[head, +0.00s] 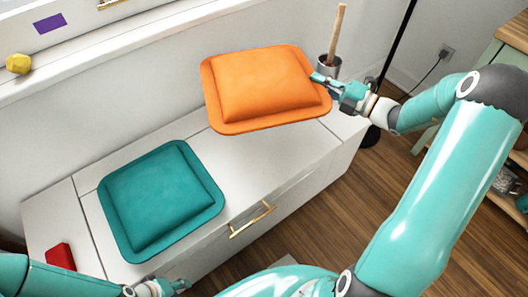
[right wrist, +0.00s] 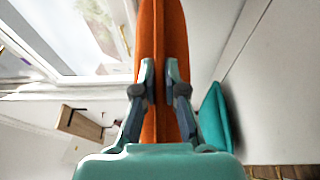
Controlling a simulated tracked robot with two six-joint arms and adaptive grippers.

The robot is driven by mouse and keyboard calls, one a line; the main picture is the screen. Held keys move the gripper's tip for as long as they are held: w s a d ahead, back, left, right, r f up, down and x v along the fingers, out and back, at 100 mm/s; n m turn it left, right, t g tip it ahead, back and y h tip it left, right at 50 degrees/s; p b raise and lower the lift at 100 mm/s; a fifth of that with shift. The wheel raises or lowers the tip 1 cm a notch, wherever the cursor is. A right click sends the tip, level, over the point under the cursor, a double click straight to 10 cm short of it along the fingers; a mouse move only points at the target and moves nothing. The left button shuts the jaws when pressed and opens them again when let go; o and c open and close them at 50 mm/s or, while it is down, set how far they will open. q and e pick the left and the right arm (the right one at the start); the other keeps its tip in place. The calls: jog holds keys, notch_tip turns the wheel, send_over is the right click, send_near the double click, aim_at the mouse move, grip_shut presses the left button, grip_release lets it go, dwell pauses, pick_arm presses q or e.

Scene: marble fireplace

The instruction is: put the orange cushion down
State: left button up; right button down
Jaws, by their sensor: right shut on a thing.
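The orange cushion (head: 265,85) is above the right part of the white bench (head: 262,165) in the head view. My right gripper (head: 322,80) is shut on its right edge. In the right wrist view the cushion (right wrist: 160,30) runs upright through the picture between the two fingers (right wrist: 166,80). How far its underside is from the bench is hard to tell. The teal cushion (head: 162,198) lies flat on the left part of the bench. My left gripper (head: 180,286) is low at the bottom edge, near the bench front, and its fingers are too small to judge.
A dark grey pot with a wooden handle (head: 337,38) stands behind the orange cushion's right corner. A red object (head: 60,256) lies at the bench's left end. A brass handle (head: 253,220) is on the bench front. Bare bench top shows between the cushions.

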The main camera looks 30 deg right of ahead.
jog(key=f+b, duration=0.2)
jog(key=f, duration=0.5)
jog(key=f+b, duration=0.3)
jog(key=f, duration=0.3)
jog(key=f+b, duration=0.3)
jog(key=f, duration=0.4)
jog(key=shift+s+d+f, duration=0.1)
jog(key=shift+d+f, duration=0.25)
jog(key=shift+d, duration=0.05)
jog(key=shift+r, duration=0.1)
jog(key=c, duration=1.2)
grip_release()
jog(key=shift+c, duration=0.2)
jog(key=shift+s, duration=0.1)
